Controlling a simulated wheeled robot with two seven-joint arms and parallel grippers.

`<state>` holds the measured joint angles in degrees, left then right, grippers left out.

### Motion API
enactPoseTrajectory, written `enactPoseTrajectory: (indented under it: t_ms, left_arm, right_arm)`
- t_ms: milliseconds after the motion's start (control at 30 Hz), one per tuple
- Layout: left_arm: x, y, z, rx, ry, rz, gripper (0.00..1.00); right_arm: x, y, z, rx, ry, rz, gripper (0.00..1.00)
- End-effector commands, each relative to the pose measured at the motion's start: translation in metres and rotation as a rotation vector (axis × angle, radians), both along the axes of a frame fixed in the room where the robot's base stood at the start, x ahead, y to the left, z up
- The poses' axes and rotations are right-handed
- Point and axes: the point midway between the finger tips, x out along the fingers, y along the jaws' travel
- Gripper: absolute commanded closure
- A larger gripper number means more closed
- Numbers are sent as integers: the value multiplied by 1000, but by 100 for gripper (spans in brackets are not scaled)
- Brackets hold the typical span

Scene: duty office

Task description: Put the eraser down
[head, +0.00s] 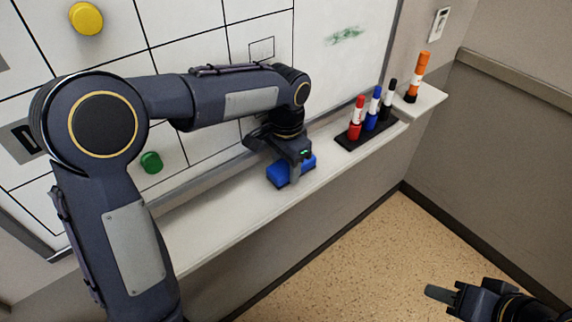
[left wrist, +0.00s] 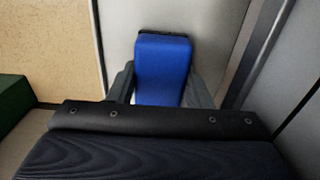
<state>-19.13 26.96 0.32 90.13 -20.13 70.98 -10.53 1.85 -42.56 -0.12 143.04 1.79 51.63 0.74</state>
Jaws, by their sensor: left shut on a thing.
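The blue eraser (head: 277,174) is at the white ledge (head: 228,208) below the whiteboard (head: 310,60). My left gripper (head: 295,170) reaches down over it and is shut on it. In the left wrist view the eraser (left wrist: 162,72) sits between the two fingers of my left gripper (left wrist: 164,90), one on each side, with a dark strip along its far end. I cannot tell for certain whether its underside touches the ledge. My right gripper (head: 440,295) is at the lower right, over the floor and away from the ledge; its opening is not clear.
A black holder (head: 350,142) on the ledge carries red (head: 356,118), blue (head: 373,108) and black (head: 388,100) markers upright. An orange marker (head: 418,75) stands beyond it at the ledge's end. The ledge between eraser and holder is bare. A green smudge (head: 345,35) marks the whiteboard.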

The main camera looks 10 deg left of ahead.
Motion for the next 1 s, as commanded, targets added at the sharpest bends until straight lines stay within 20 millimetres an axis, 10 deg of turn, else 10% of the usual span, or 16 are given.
enactPoseTrajectory:
  t_ms: [67,100,233,633,1000]
  left_arm:
    - [0,0,-2,0,0,0,73]
    - [0,0,-2,-1,-1,0,51]
    - [0,0,-1,0,0,0,34]
    - [1,0,7,-1,-3,0,33]
    - [1,-1,82,-2,-6,0,33]
  right_arm:
    - [0,0,-2,0,0,0,64]
    - [0,0,-1,0,0,0,64]
    - [0,0,-1,0,0,0,64]
    - [0,0,1,0,0,0,64]
    - [0,0,8,0,0,0,64]
